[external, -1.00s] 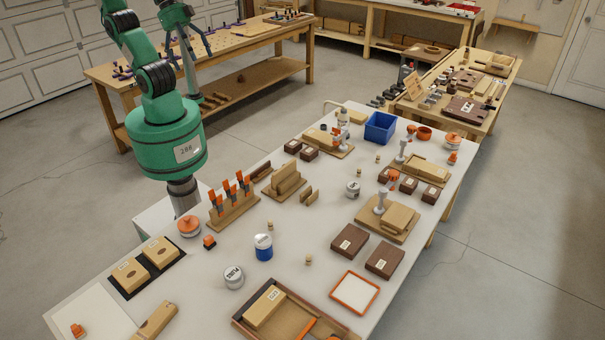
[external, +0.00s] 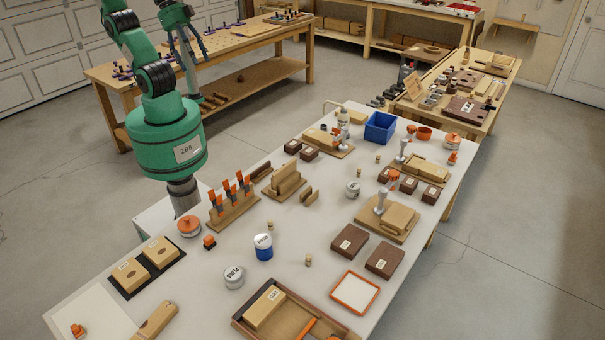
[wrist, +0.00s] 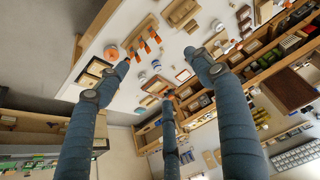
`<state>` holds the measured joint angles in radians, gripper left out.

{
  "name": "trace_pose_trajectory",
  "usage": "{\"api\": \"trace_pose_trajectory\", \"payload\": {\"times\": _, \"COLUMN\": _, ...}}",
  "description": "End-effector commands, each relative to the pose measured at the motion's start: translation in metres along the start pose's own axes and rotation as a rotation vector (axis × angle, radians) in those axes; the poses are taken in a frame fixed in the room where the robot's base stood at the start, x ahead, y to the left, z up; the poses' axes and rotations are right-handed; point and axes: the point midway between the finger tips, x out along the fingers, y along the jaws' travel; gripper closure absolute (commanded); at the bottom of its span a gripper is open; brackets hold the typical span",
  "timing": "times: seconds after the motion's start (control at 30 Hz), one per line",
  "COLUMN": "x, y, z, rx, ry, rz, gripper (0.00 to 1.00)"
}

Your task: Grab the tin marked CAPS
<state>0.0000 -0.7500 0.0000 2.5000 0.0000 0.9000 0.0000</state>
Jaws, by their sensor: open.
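No label that reads CAPS is legible to me. In the external view a pale round tin (external: 234,276) with dark lettering, hard to read, stands on the near half of the bench. A white-topped blue tin (external: 263,246) is just beyond it, its label too small to read. A smaller grey-white tin (external: 353,189) stands farther back.
The bench (external: 320,225) also holds a brush rack (external: 233,208), dark boxes (external: 349,240), an orange-rimmed tray (external: 355,292), a wooden tray (external: 290,315) and a blue bin (external: 380,127). Small wooden pegs stand around the tins. Bare bench lies between them.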

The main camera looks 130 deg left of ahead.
Motion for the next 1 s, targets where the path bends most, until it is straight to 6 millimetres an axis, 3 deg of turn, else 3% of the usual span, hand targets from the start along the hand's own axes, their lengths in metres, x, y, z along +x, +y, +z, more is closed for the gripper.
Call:
{"api": "trace_pose_trajectory", "payload": {"times": 0.47, "x": 0.000, "y": -0.002, "z": -0.012, "rx": -0.012, "ry": -0.009, "rz": -0.003, "gripper": 0.34}}
{"api": "trace_pose_trajectory", "payload": {"times": 0.67, "x": 0.004, "y": -0.007, "z": -0.040, "rx": -0.040, "ry": -0.033, "rz": -0.009, "gripper": 0.34}}
{"api": "trace_pose_trajectory", "payload": {"times": 1.0, "x": 0.023, "y": -0.022, "z": -0.109, "rx": -0.113, "ry": -0.087, "rz": -0.026, "gripper": 0.34}}
